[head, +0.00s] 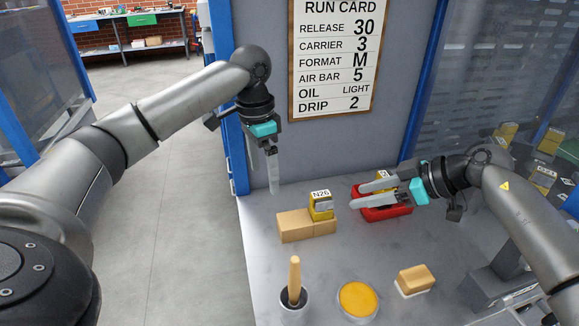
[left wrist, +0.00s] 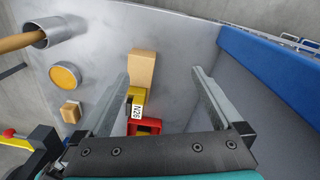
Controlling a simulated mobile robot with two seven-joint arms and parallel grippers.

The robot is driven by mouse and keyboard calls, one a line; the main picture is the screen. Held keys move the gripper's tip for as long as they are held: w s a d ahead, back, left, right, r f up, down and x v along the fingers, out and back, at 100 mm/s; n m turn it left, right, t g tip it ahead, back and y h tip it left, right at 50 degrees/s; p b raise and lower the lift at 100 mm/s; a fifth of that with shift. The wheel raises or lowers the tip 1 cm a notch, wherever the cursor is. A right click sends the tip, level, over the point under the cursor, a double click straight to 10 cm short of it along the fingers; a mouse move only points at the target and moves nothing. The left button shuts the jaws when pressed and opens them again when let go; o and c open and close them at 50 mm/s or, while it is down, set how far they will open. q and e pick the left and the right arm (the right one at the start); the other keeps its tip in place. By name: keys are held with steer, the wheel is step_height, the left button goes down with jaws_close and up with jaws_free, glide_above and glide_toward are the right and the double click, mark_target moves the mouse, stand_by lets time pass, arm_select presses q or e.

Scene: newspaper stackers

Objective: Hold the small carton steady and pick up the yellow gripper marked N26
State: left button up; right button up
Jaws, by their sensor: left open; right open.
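The small tan carton (head: 295,226) lies on the grey bench top. It also shows in the left wrist view (left wrist: 142,72). The yellow gripper marked N26 (head: 321,212) sits at the carton's right end; whether it rests on the carton or behind it is unclear. It also shows in the left wrist view (left wrist: 138,92). My left gripper (head: 264,174) is open and empty, pointing down above and left of the carton. My right gripper (head: 362,194) is open, its fingers pointing left over the red tray (head: 388,214), to the right of N26.
Another yellow piece (head: 383,174) is at the red tray, partly hidden by my right gripper. In front stand a pot with a wooden handle (head: 294,278), a round orange-topped tin (head: 357,299) and a tan block (head: 415,279). A panel with a run card (head: 334,60) rises behind.

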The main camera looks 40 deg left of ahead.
mark_target(289, 220)
arm_select(q)
steer(key=w+d+r+m, duration=0.1)
steer(key=d+r+m, duration=0.15)
steer(key=d, duration=0.35)
steer(key=shift+m+y, duration=0.3)
steer(key=shift+m, duration=0.05)
steer(key=f, duration=1.5)
steer(key=shift+a+f, duration=0.15)
steer(key=shift+a, duration=0.05)
